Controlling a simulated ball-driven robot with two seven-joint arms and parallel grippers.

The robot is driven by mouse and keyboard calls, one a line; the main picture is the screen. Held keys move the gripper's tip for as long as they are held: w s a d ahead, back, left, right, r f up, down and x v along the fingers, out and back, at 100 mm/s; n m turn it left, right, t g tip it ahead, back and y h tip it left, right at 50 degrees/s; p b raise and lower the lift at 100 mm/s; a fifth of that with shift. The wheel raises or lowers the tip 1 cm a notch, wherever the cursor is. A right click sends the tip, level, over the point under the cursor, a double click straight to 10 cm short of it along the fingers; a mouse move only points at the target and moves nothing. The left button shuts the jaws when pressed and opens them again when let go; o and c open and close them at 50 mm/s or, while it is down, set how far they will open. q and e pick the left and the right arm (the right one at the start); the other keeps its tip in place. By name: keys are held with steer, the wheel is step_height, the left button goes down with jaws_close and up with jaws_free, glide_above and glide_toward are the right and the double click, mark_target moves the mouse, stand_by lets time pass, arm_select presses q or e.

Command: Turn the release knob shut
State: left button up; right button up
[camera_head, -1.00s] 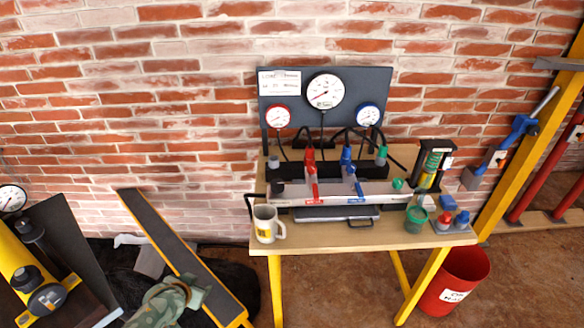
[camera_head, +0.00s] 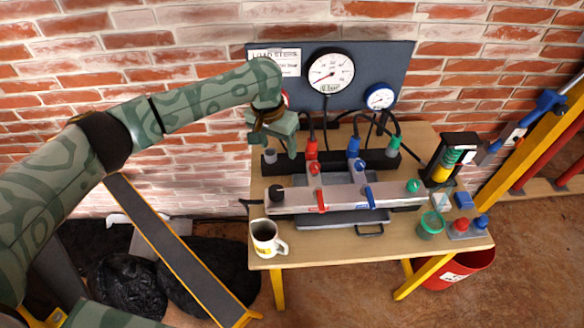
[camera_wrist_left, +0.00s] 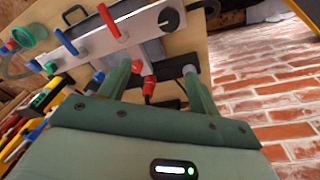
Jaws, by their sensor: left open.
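The bench holds a pale manifold bar (camera_head: 340,200) with red and blue levers. A black knob (camera_head: 276,192) is on its left end and a green knob (camera_head: 413,186) near its right end; no label shows which is the release knob. The black knob also shows in the left wrist view (camera_wrist_left: 169,18), with a white mark. My left gripper (camera_head: 290,148) hangs above the back left of the bench, behind the black knob and apart from it. Its fingers (camera_wrist_left: 157,75) are spread and empty, with a red coupling (camera_wrist_left: 148,84) visible between them. My right gripper is out of view.
A gauge board (camera_head: 400,60) stands behind the bench, and hoses run down from it. A mug (camera_head: 266,240) sits at the front left corner. A green jar (camera_head: 431,226) and small caps are at the right. The bench's front strip is mostly clear.

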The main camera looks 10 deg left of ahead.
mark_target(276, 191)
arm_select(q)
steer(key=shift+n+g+y, duration=0.4)
steer(key=shift+n+g, duration=0.2)
steer(key=f+b, duration=0.2)
steer(key=f, duration=0.3)
steer(key=s+f+b, duration=0.1)
steer(key=f+b, duration=0.1)
steer(key=f, duration=0.4)
steer(key=s+f+b, duration=0.1)
steer(key=f+b, duration=0.2)
steer(key=f, duration=0.2)
steer(key=shift+a+f, duration=0.15)
steer(key=shift+a, duration=0.15)
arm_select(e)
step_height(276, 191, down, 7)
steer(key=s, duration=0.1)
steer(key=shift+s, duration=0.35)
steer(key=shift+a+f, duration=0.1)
arm_select(q)
steer(key=c, duration=1)
